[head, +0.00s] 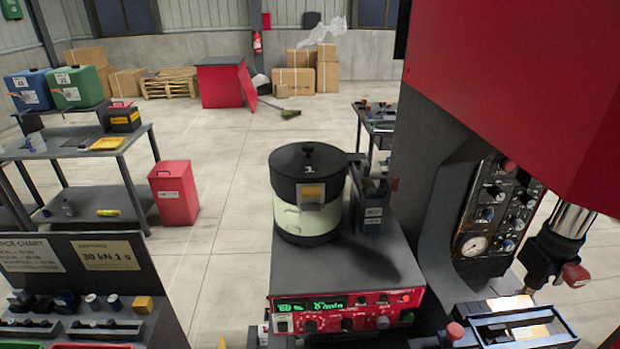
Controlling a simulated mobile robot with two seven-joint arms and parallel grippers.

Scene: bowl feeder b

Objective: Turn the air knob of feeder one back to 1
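On the cabinet's front is a red control panel (365,308) with a lit green display (312,304). Neither of my grippers is in view.
A large red and grey machine (520,80) with a gauge panel (495,210) stands close on the right. A dark fixture (515,330) is at the lower right. A parts rack (80,285) stands at the lower left. Floor is clear between the rack and feeder.

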